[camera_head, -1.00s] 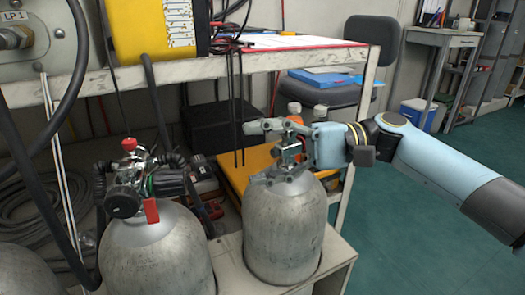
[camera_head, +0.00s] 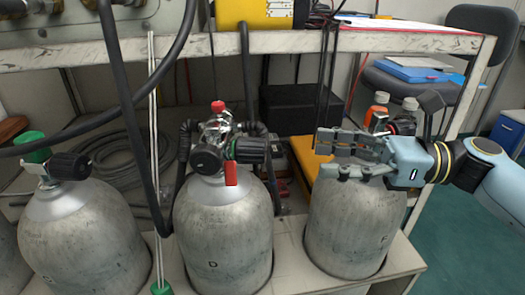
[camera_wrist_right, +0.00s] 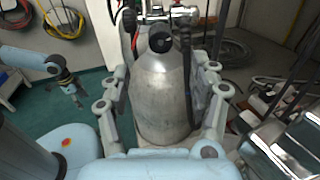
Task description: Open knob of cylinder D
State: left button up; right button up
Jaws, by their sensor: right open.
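Cylinder D (camera_head: 222,245) is a grey tank marked "D" in the middle of the head view. Its valve carries a black knob (camera_head: 250,150) on the right side, a red tag (camera_head: 231,173) and a red cap (camera_head: 217,106). My right gripper (camera_head: 328,152) is open and empty, its fingers pointing left toward this knob, with a clear gap between. In the right wrist view a tank, seemingly cylinder D (camera_wrist_right: 163,95), shows between the spread fingers, its black knob (camera_wrist_right: 160,40) facing the camera. My left gripper (camera_wrist_right: 72,92) seems to show small at left there.
Another grey cylinder (camera_head: 350,230) stands under my right gripper, its top partly hidden. A further cylinder (camera_head: 85,235) with a black knob stands left. Black hoses (camera_head: 125,120) hang before the bench edge (camera_head: 300,42).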

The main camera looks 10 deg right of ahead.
aim_at(262, 150)
jog(key=b+x, duration=0.2)
jog(key=x, duration=0.8)
jog(key=shift+w+a+b, duration=0.1)
jog(key=shift+a+b, duration=0.25)
pick_arm(q)
jog(key=w+d+r, duration=0.1)
jog(key=w+r, duration=0.2)
jog(key=r, duration=0.2)
jog(key=shift+d+t, duration=0.3)
jog(key=shift+t, duration=0.1)
jog(key=shift+w, duration=0.1)
pick_arm(e)
jog(key=c, duration=1.2)
